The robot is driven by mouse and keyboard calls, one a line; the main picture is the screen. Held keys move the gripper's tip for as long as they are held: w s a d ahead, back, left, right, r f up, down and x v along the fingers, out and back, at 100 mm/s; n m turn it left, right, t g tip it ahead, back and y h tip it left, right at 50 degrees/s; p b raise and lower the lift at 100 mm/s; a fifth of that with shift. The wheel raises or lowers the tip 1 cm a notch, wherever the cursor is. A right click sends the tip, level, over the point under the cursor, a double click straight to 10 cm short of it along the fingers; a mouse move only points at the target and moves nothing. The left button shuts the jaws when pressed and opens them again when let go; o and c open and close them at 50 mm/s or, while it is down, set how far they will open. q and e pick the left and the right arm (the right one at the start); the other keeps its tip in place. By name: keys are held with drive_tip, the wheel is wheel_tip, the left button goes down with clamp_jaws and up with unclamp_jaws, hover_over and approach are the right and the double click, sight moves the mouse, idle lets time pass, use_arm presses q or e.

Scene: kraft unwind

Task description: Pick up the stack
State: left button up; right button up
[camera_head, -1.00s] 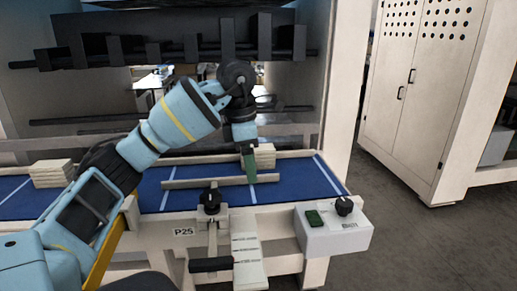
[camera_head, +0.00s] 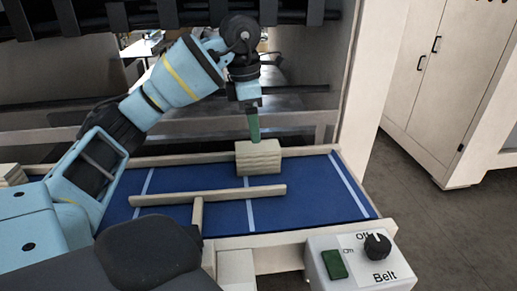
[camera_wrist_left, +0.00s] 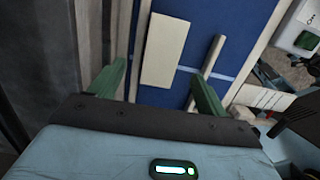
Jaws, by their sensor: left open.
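A pale, layered stack (camera_head: 258,158) lies on the blue conveyor belt (camera_head: 325,190) near its far rail. My left gripper (camera_head: 254,128) hangs down over the stack's far edge, with a green finger visible. The finger's tip meets the stack's top edge in the picture; I cannot tell whether they touch. In the left wrist view the stack (camera_wrist_left: 165,48) shows as a pale rectangle ahead of the two spread green fingers (camera_wrist_left: 160,86). The left gripper is open, with nothing between the fingers. My right gripper is not in view.
A wooden guide bar (camera_head: 210,196) crosses the belt in front of the stack. Another pale stack (camera_head: 12,175) sits at the far left. A belt control box (camera_head: 355,265) stands at the front right. Dark bars (camera_head: 190,14) hang above. The belt right of the stack is clear.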

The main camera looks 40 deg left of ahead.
sight(257, 146)
use_arm(q)
drive_tip(key=shift+s+d+f, duration=0.1)
drive_tip(key=shift+d+f, duration=0.1)
drive_tip(key=shift+f, duration=1.05)
drive_tip(key=shift+w+d+f, duration=0.1)
drive_tip(key=shift+w+f, duration=0.05)
drive_tip(key=shift+f, duration=0.7)
drive_tip(key=shift+w+d+f, duration=0.1)
drive_tip(key=shift+w+f, duration=0.05)
drive_tip(key=shift+f, duration=0.7)
drive_tip(key=shift+w+d+f, duration=0.1)
drive_tip(key=shift+w+f, duration=0.05)
drive_tip(key=shift+f, duration=0.7)
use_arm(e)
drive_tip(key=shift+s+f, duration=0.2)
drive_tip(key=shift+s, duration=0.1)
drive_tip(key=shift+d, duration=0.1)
use_arm(q)
drive_tip(key=c, duration=1.2)
drive_tip(key=shift+o, duration=0.2)
drive_tip(key=shift+r, duration=0.15)
